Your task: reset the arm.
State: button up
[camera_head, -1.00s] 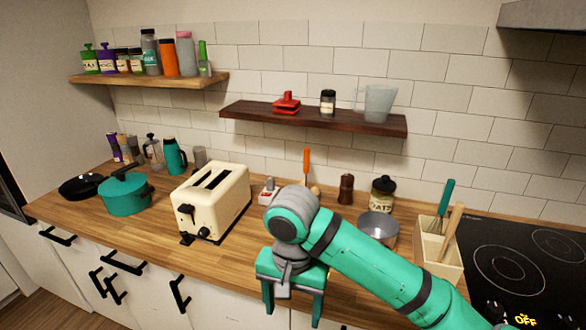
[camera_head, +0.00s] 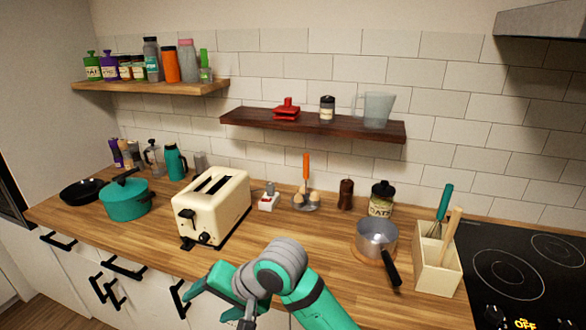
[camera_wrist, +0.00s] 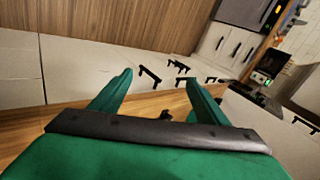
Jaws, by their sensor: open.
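My teal gripper (camera_head: 222,296) is low in the head view, in front of the counter's front edge and below the toaster. Its lower part is cut off by the bottom of the picture. In the wrist view, the two green fingers of my gripper (camera_wrist: 160,84) stand apart with nothing between them. The wrist view is tilted and shows floor and cabinet fronts with black handles beyond the fingers.
A cream toaster (camera_head: 213,208) stands behind my gripper on the wooden counter (camera_head: 310,250). A saucepan (camera_head: 376,238) with a black handle and a utensil box (camera_head: 437,260) stand to the right, beside the black cooktop (camera_head: 515,270). A teal pot (camera_head: 124,196) is at left.

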jog(key=w+a+r+m+t+y, duration=0.1)
jog(key=w+a+m+t+y, duration=0.15)
jog(key=a+t+y, duration=0.4)
jog(key=s+d+f+m+t+h, duration=0.35)
jog(key=s+d+f+h, duration=0.2)
jog(key=f, duration=0.35)
jog(key=s+d+f+m+t+h, duration=0.2)
jog(key=s+d+f+t+h, duration=0.25)
jog(key=s+d+f, duration=0.35)
jog(key=s+d+f+n+g+h, duration=0.1)
jog(key=s+d+n, duration=0.3)
jog(key=s, duration=0.7)
jog(key=s+d+f+n+h, duration=0.1)
jog(key=s+d+n+h, duration=0.2)
jog(key=s, duration=0.8)
jog(key=shift+d+f+n+g, duration=0.4)
jog(key=shift+d+n, duration=0.8)
jog(key=shift+d, duration=0.85)
jog(key=shift+h, duration=0.25)
